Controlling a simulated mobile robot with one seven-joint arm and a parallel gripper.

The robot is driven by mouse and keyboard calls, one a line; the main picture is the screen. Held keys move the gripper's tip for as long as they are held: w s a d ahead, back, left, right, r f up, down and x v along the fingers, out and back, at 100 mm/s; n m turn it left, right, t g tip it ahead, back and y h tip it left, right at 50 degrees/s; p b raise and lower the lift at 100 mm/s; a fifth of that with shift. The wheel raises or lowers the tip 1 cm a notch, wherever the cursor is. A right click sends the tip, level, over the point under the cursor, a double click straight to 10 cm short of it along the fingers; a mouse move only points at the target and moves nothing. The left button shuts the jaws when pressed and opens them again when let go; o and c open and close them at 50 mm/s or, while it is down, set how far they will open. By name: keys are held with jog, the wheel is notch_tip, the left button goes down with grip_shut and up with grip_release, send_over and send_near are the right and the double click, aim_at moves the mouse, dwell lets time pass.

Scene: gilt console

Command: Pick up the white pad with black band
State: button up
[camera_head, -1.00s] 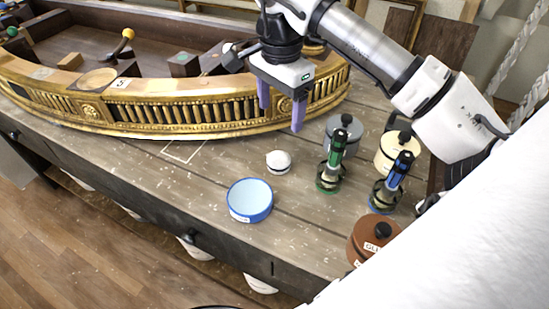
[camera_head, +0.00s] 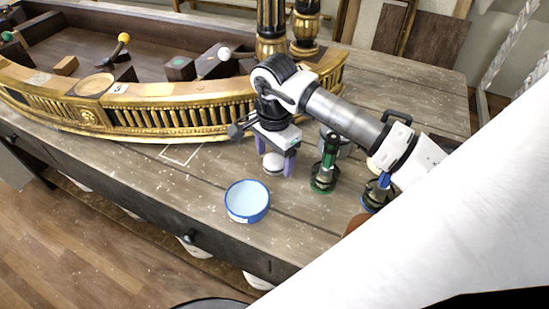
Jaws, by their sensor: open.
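The white pad with black band (camera_head: 273,162) sits on the wooden console top, behind the blue-rimmed bowl. My gripper (camera_head: 275,164) is down at it, with one purple finger to its left and the other to its right. The fingers are open around the pad. I cannot tell whether either finger touches it. The pad's top is partly hidden under the gripper body.
A blue bowl (camera_head: 247,201) stands in front of the pad. A green-and-black bottle-like object (camera_head: 325,166) stands close on the right, with a blue one (camera_head: 377,192) beyond it. The gilt curved rail (camera_head: 180,115) runs behind. Bare wood lies to the left.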

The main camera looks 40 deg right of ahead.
aim_at(275, 159)
jog(key=shift+f, duration=0.8)
jog(key=c, duration=1)
jog(key=shift+r, duration=0.1)
notch_tip(275, 159, up, 20)
jog(key=b, duration=0.3)
jog(key=shift+o, duration=1)
jog(key=shift+c, duration=0.8)
